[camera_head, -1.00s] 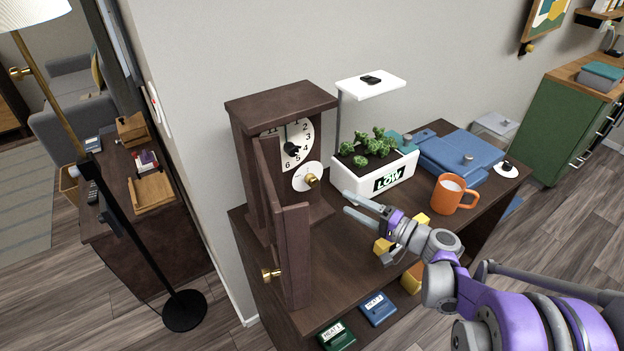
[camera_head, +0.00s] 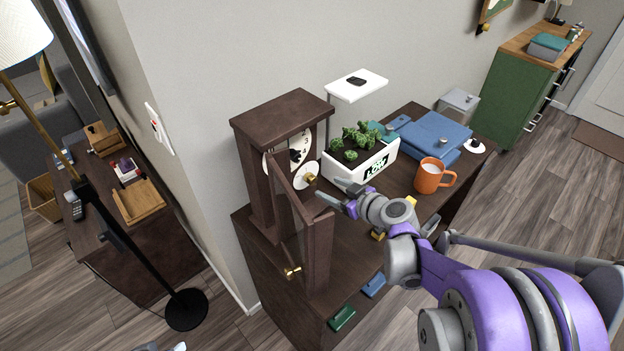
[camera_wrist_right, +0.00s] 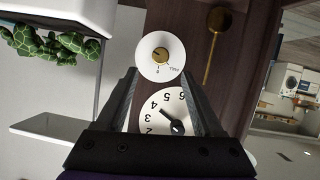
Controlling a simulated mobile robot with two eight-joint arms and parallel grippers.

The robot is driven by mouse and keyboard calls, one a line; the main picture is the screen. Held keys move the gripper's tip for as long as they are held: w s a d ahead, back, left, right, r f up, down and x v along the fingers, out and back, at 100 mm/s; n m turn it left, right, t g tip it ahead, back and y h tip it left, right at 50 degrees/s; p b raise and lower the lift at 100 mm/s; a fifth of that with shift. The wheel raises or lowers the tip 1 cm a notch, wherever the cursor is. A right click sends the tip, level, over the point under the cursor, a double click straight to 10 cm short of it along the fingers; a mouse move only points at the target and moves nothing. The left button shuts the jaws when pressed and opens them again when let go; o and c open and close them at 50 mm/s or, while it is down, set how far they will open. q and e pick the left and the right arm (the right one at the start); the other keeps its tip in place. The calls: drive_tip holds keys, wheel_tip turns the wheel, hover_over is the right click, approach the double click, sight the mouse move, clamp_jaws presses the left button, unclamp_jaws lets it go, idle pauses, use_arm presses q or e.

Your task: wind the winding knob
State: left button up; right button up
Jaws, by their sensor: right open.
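The dark wooden clock (camera_head: 283,115) stands on the left of the cabinet with its narrow door (camera_head: 318,250) swung open. The winding knob (camera_head: 311,180) is a small brass knob on a white dial below the clock face (camera_head: 300,145). In the right wrist view the knob (camera_wrist_right: 160,55) lies just beyond and between the fingertips, and the dial shows "FULL" and "0" marks. My right gripper (camera_head: 338,192) is open and empty, right of the knob and apart from it. A grey tip at the head view's bottom edge may be my left gripper (camera_head: 162,347); its jaws cannot be made out.
The open door stands close left of my right gripper. A white planter (camera_head: 375,170) under a lamp panel (camera_head: 356,84) stands just behind it. A floor lamp (camera_head: 115,230) stands at left.

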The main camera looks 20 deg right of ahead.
sight(314, 180)
drive_tip(key=x, duration=0.8)
drive_tip(key=shift+f, duration=0.1)
clamp_jaws()
